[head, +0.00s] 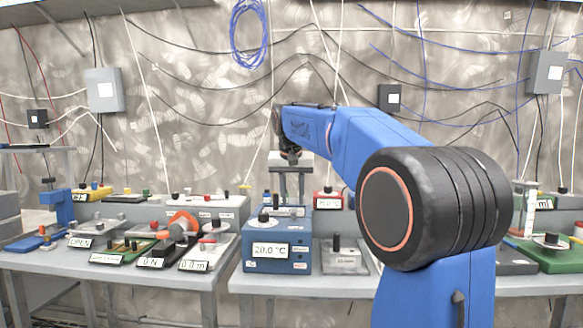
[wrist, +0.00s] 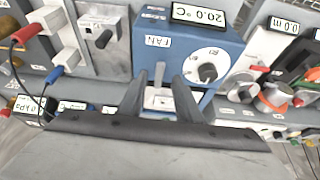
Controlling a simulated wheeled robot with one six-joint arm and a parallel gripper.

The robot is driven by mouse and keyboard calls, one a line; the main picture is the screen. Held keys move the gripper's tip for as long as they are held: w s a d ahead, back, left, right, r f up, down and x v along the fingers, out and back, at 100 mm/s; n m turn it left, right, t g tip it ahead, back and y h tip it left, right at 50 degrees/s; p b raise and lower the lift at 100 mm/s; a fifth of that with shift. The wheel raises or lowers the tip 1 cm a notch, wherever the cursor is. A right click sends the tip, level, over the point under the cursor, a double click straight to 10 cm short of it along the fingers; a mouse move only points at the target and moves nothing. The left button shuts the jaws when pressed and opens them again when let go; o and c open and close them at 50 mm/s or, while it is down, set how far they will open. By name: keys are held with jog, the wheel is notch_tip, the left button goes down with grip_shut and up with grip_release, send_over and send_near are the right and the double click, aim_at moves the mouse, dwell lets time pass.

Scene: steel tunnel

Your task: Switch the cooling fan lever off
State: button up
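The blue box (head: 262,265) with a 20.0 °C display stands on the bench in the middle of the head view. In the wrist view the box (wrist: 190,45) shows tilted, with a FAN label (wrist: 157,41) and a black dial (wrist: 207,73). In the head view my gripper (head: 290,170) hangs down over the box.
In the wrist view a grey unit (wrist: 103,38) with a black lever and a panel with red and blue plugs (wrist: 35,32) stand left of the box. Dials and an orange wheel (wrist: 272,98) stand to the right. A red-fronted unit (head: 327,200) is behind.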

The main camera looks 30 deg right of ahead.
jog(key=v, duration=1.4)
jog(key=shift+s, duration=0.1)
jog(key=s+a+f+n+y, duration=0.1)
jog(key=s+a+f, duration=0.3)
jog(key=s+f, duration=0.7)
jog(key=s+a+f+n, duration=0.3)
jog(key=s+a+f, duration=0.2)
jog(key=s+f, duration=0.6)
jog(key=s+a+f+n+t+y, duration=0.1)
jog(key=s+a+f+n, duration=0.2)
jog(key=s+f, duration=0.8)
notch_tip(320, 180, down, 9)
jog(key=shift+a+r+y, duration=0.15)
jog(key=shift+a+y, duration=0.15)
jog(key=shift+a, duration=0.35)
